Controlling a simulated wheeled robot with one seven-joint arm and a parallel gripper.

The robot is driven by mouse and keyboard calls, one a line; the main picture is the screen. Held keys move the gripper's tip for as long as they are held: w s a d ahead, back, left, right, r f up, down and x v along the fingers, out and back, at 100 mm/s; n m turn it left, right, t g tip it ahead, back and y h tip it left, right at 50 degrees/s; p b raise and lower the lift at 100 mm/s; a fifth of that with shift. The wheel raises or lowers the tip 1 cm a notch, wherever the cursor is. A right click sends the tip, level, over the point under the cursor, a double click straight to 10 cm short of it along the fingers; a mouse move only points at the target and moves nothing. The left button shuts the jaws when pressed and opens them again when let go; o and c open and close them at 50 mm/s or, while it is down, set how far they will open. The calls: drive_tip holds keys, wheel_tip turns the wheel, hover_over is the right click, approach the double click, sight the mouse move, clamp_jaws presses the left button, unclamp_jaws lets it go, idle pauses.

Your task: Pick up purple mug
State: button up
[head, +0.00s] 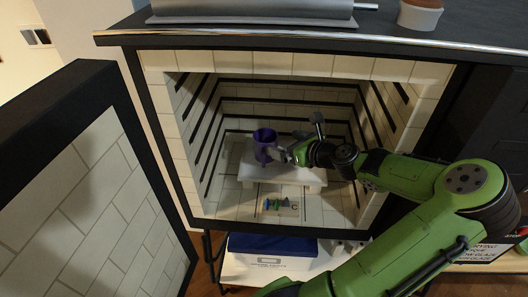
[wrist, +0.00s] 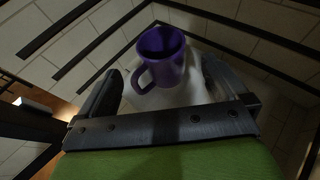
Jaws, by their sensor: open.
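The purple mug (head: 264,144) stands upright on a white shelf (head: 305,176) inside the open kiln. In the wrist view the purple mug (wrist: 166,58) is just beyond my gripper, with its handle to the lower left. My gripper (head: 284,154) reaches into the kiln from the right and is beside the mug in the head view. In the wrist view my gripper (wrist: 160,85) is open, one finger on each side, with the mug ahead of and partly between the fingertips. I cannot tell whether a finger touches it.
The kiln's brick walls (head: 185,170) with dark grooves close in around my arm. Small cones on a block (head: 280,206) sit on the kiln floor under the shelf. The kiln door (head: 90,190) stands open at left.

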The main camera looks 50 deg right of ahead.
sight(259, 136)
drive_tip(key=b+x, duration=0.3)
drive_tip(key=x, duration=0.6)
drive_tip(key=shift+w+d+f, duration=0.1)
drive_tip(key=shift+w+f, duration=0.2)
drive_tip(key=shift+f, duration=0.05)
drive_tip(key=shift+r, duration=0.1)
